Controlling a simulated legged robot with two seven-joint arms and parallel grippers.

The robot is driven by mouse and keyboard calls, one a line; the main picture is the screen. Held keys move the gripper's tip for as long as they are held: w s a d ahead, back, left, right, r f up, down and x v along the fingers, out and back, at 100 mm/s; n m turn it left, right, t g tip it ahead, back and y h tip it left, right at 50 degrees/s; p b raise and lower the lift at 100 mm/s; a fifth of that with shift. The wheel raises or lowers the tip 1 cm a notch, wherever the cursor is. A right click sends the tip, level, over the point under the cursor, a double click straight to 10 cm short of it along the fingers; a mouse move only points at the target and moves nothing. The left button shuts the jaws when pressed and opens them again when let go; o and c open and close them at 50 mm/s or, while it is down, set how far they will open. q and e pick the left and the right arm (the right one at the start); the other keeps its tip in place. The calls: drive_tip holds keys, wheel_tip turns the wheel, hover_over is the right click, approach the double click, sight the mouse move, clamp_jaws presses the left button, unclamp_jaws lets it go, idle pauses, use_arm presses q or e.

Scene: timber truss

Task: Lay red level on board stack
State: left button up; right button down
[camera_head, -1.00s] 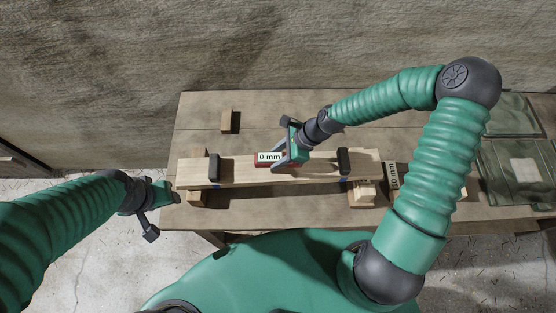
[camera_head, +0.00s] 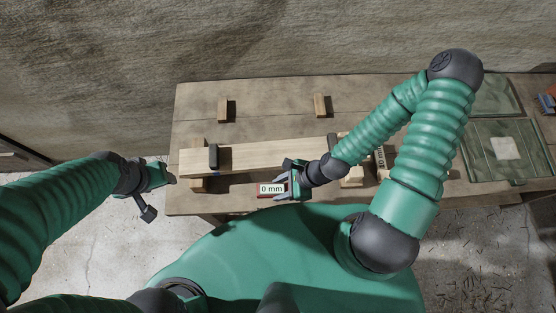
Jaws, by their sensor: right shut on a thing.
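A small red level (camera_head: 258,190) with a white "0 mm" label is in my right gripper (camera_head: 283,187). The gripper is shut on it, and its fingers hide part of it. It is over the table's front strip, on the near side of the pale board stack (camera_head: 260,157) and apart from it. The long board lies left to right on small wooden supports. Its right part is hidden behind my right wrist. My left gripper (camera_head: 160,175) is at the table's left edge, away from the boards; its fingertips are too small to read.
Dark clamps stand at the board's left (camera_head: 213,157) and right (camera_head: 332,142). Two small wooden blocks (camera_head: 222,109) (camera_head: 319,105) stand on the table (camera_head: 270,92) behind. A labelled wooden piece (camera_head: 381,160) is to the right. Green cases (camera_head: 478,155) lie far right. The back middle is clear.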

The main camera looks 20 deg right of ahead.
drive_tip(key=shift+s+a+r+m+t+h+p, duration=0.1)
drive_tip(key=shift+a+r+m+t+h+p, duration=0.15)
drive_tip(key=shift+m+p, duration=0.35)
drive_tip(key=shift+s+a+r+m+t+h+p, duration=0.15)
drive_tip(key=shift+a+m+t+p, duration=0.15)
drive_tip(key=shift+m+p, duration=0.25)
drive_tip(key=shift+w+a+f+m+t+p, duration=0.15)
drive_tip(key=shift+m+t+p, duration=0.15)
drive_tip(key=shift+m, duration=0.15)
drive_tip(key=w+d+b, duration=0.1)
drive_tip(key=w+b, duration=0.2)
drive_tip(key=w+d+b, duration=0.1)
drive_tip(key=w+b, duration=0.2)
drive_tip(key=w, duration=0.1)
drive_tip(key=w+d+f+b, duration=0.1)
drive_tip(key=w+b, duration=0.2)
drive_tip(key=b, duration=0.1)
drive_tip(key=shift+w, duration=0.25)
drive_tip(key=p, duration=0.1)
hover_over(268, 151)
drive_tip(key=s+d, duration=0.2)
drive_tip(key=shift+w+a+f, duration=0.15)
drive_tip(key=shift+a+f, duration=0.1)
wheel_tip(268, 151, down, 4)
drive_tip(key=shift+w+d+r+p, duration=0.15)
drive_tip(key=shift+r+p, duration=0.1)
drive_tip(key=shift+p, duration=0.5)
drive_tip(key=shift+f, duration=0.2)
drive_tip(key=c, duration=0.9)
unclamp_jaws()
